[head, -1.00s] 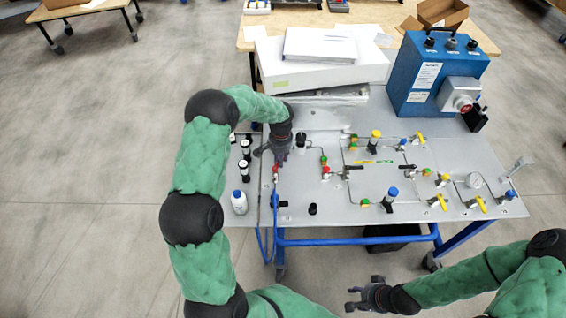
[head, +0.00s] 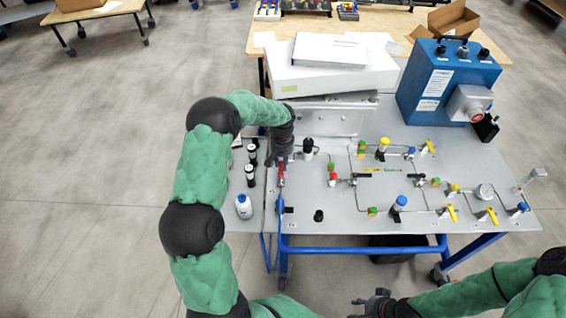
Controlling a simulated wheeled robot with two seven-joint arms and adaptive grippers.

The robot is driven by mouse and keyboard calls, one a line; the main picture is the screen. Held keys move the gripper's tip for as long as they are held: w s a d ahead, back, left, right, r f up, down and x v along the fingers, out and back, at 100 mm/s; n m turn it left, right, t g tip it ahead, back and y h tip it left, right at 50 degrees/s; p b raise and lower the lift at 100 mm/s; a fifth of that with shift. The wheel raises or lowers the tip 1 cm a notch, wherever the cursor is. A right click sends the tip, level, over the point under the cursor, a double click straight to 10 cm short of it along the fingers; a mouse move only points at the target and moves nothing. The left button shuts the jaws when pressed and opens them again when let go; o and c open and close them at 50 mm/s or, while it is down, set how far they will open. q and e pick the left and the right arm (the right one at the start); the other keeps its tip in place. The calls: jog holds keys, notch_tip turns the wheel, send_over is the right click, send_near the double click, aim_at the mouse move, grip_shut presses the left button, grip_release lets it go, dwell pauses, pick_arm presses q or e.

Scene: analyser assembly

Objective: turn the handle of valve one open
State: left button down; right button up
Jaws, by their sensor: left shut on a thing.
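The grey metal panel (head: 340,225) carries several valves, joined by thin tubes. I cannot read a label that marks valve one. Other valves have black handles (head: 342,180) or yellow handles (head: 451,212). My right gripper (head: 371,303) is low in the picture, in front of the panel and apart from it; its finger opening is unclear.
Dark-capped vials (head: 251,165) and a white bottle with a blue cap (head: 243,206) stand left of the panel. A blue instrument box (head: 440,85) stands at the back right. White boxes (head: 325,75) lie behind the panel.

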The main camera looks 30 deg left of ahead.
aim_at(282, 165)
dwell(0.3)
pick_arm(q)
jog(key=c, duration=1)
grip_release()
jog(key=shift+c, duration=0.2)
jog(key=shift+r, duration=0.1)
notch_tip(282, 165, up, 12)
